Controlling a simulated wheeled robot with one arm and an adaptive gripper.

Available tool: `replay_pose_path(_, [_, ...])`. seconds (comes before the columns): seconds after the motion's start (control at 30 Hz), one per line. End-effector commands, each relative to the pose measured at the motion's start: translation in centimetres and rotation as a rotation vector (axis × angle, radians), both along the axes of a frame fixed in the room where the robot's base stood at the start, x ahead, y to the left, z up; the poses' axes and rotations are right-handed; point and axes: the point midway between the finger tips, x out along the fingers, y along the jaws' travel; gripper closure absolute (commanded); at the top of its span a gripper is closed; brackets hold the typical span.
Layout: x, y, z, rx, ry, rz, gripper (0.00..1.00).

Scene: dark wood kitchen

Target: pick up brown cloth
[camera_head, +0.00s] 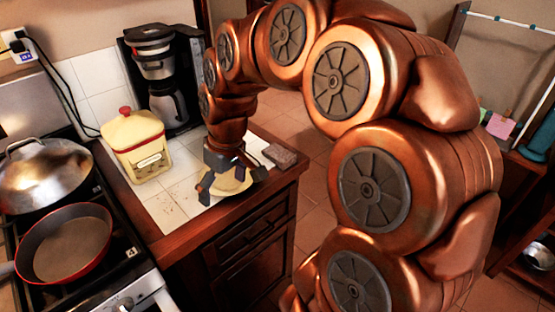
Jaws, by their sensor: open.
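A small grey-brown folded item (280,155), which looks like the brown cloth, lies flat near the right corner of the tiled counter. My gripper (230,186) points down over the counter, to the left of this item and apart from it. Its fingers are spread open. A pale yellow dish or lid-like thing (236,183) shows under and between the fingers. I cannot tell whether the fingers touch it.
A cream canister (137,146) with a red knob stands left of my gripper. A black coffee maker (162,75) stands behind. A stove with a red pan (65,245) and a lidded metal pot (45,175) is at left. The counter's wooden edge (225,232) is close in front.

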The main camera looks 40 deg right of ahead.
Motion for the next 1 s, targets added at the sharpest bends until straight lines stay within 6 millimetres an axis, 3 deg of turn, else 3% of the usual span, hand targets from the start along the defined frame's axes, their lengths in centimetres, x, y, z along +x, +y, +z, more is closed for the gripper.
replay_pose_path(0.1, [3.8,-5.0,-1.0,0.009,-0.072,-0.022,0.03])
replay_pose_path(0.23, [6.6,-11.4,-2.1,0.0,-0.146,-0.051,0.03])
replay_pose_path(0.4, [8.1,-20.1,-3.8,-0.034,-0.219,-0.104,0.03])
replay_pose_path(0.53, [8.1,-25.2,-4.9,-0.062,-0.254,-0.139,0.03])
replay_pose_path(0.7, [7.6,-28.5,-5.6,-0.086,-0.272,-0.16,0.03])
replay_pose_path(1.0, [8.4,-28.9,-7.9,-0.088,-0.272,-0.161,0.03])
